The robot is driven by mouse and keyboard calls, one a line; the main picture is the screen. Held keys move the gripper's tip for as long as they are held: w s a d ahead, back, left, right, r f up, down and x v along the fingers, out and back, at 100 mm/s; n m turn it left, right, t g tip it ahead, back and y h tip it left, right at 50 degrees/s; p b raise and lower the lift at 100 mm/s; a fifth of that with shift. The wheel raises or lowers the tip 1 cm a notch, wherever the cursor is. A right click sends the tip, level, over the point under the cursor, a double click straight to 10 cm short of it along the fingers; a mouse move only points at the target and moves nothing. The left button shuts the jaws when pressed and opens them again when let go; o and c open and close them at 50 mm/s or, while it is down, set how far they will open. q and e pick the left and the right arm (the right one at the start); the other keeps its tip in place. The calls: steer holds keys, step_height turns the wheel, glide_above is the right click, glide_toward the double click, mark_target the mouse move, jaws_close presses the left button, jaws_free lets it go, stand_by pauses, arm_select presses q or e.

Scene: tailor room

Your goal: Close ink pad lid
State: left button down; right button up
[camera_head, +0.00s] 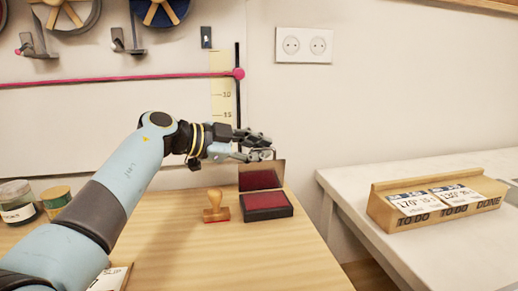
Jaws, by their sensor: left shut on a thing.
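The ink pad (266,201) is a dark case with a red pad, lying on the wooden table. Its lid (262,173) stands up at the back edge, open, with a dark red inner face. My left gripper (262,154) is at the top edge of the lid and is shut on it. The gripper partly covers the lid's upper edge. My right gripper is not in view.
A wooden stamp (215,207) stands just left of the ink pad. Jars (17,202) stand at the table's left. A white table (440,235) with a wooden card holder (430,203) is at the right, across a gap. The wooden table (225,255) is clear in front of the pad.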

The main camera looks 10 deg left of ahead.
arm_select(q)
steer(key=shift+s, duration=0.1)
steer(key=shift+s+d+m+p, duration=0.2)
steer(key=shift+s+m+p, duration=0.15)
steer(key=shift+p, duration=0.3)
steer(key=s+m, duration=0.1)
steer(key=s+d+f+m+t+p, duration=0.1)
steer(key=s+f+m+t+p, duration=0.1)
steer(key=s, duration=0.1)
steer(key=shift+d, duration=0.15)
steer(key=shift+s+d+f+m+p, duration=0.15)
steer(key=shift+s+f+m+p, duration=0.1)
steer(key=shift+s+f+p, duration=0.4)
steer(key=shift+r, duration=0.15)
